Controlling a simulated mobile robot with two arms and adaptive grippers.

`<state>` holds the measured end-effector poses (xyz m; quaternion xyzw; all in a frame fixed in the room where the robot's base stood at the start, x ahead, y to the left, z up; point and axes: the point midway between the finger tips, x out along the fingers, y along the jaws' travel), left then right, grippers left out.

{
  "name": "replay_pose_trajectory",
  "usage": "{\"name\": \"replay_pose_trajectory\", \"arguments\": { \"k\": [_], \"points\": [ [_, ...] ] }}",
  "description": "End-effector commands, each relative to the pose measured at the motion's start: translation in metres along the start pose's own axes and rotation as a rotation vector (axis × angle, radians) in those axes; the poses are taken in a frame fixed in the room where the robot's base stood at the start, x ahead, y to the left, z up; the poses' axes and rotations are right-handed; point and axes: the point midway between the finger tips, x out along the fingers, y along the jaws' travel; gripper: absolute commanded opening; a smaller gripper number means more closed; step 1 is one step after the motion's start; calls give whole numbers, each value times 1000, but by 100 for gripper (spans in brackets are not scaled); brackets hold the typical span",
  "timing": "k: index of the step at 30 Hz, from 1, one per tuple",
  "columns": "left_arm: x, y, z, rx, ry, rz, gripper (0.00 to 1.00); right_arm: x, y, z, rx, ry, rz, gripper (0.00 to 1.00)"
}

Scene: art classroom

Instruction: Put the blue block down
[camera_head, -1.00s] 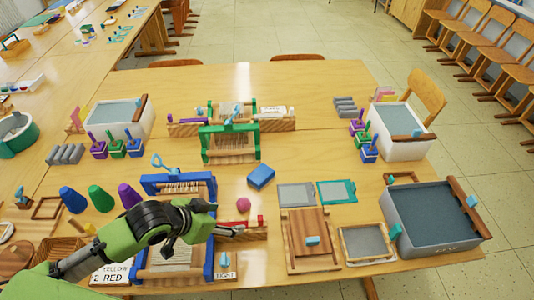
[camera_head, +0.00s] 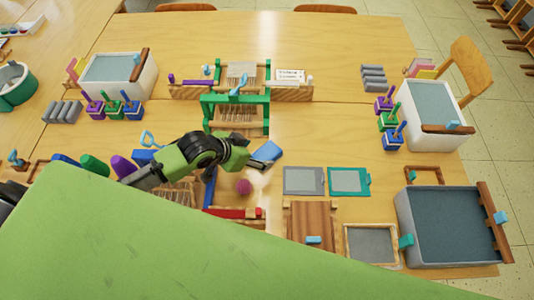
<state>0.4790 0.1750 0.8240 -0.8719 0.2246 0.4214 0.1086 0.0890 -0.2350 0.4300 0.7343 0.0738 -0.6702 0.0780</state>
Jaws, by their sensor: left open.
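The blue block (camera_head: 269,151) lies on the wooden table, right of the blue-framed loom and behind the pink ball. My left gripper (camera_head: 254,160) is open, with its fingertips right at the block's left and near side. I cannot tell whether they touch the block. Part of the block's near left side is hidden by the gripper. My right gripper is not in view.
A pink ball (camera_head: 243,187) lies just in front of the block. A green loom (camera_head: 237,112) stands behind it. A grey panel (camera_head: 303,180) and a teal-framed panel (camera_head: 349,181) lie to the right.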

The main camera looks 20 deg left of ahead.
Motion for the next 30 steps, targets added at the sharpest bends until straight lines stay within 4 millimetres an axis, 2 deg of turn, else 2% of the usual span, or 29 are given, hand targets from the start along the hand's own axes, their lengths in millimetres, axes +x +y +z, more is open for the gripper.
{"name": "replay_pose_trajectory", "arguments": {
  "k": [3,10,19,29,30],
  "points": [
    [12,0,-1,1,1,0,64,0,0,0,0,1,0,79],
    [24,1,-3,-1,1,1,64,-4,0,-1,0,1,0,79],
    [60,3,-5,1,1,0,64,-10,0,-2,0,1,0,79],
    [67,3,-4,2,1,0,64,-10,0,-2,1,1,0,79],
    [67,3,-4,2,1,0,61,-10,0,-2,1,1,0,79]
  ]
}}
